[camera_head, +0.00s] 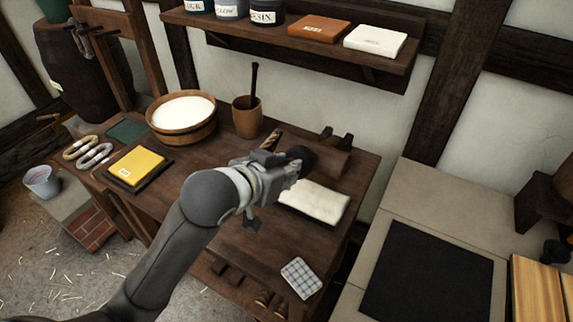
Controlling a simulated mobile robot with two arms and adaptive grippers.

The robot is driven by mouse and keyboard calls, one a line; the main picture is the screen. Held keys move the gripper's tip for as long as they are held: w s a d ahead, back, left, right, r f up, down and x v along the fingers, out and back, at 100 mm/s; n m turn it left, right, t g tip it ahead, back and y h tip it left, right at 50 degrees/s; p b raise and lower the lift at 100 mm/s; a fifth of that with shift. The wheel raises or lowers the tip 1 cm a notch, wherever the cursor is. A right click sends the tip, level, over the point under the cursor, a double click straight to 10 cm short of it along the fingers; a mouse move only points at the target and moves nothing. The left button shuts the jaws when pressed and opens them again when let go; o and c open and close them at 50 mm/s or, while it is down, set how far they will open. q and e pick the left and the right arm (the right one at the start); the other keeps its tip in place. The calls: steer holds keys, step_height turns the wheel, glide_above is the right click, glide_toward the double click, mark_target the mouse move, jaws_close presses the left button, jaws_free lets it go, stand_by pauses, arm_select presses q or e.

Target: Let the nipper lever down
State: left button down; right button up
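The arm from the lower left ends in my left gripper (283,172), over the dark wooden bench (225,240). I see the gripper mostly from behind, and its fingertips cannot be made out. A dark rounded end (301,156) shows at its far side; I cannot tell whether it is a finger or part of the nipper. Beyond it is a brown wooden block (328,160) with dark uprights, apparently the nipper. A short banded wooden rod (271,138) rises just behind the gripper, perhaps the lever. My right gripper is not in view.
On the bench are a pale folded cloth (318,203), a checked cloth (301,277), a wooden tub (183,119), a mortar-like pot (247,117), a yellow block (137,166) and rope coils (94,155). A shelf (290,38) hangs above.

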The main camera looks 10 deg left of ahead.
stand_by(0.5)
arm_select(q)
steer(key=c, duration=1.2)
jaws_free()
steer(key=shift+s+f, duration=0.1)
steer(key=shift+c, duration=0.2)
steer(key=shift+r, duration=5)
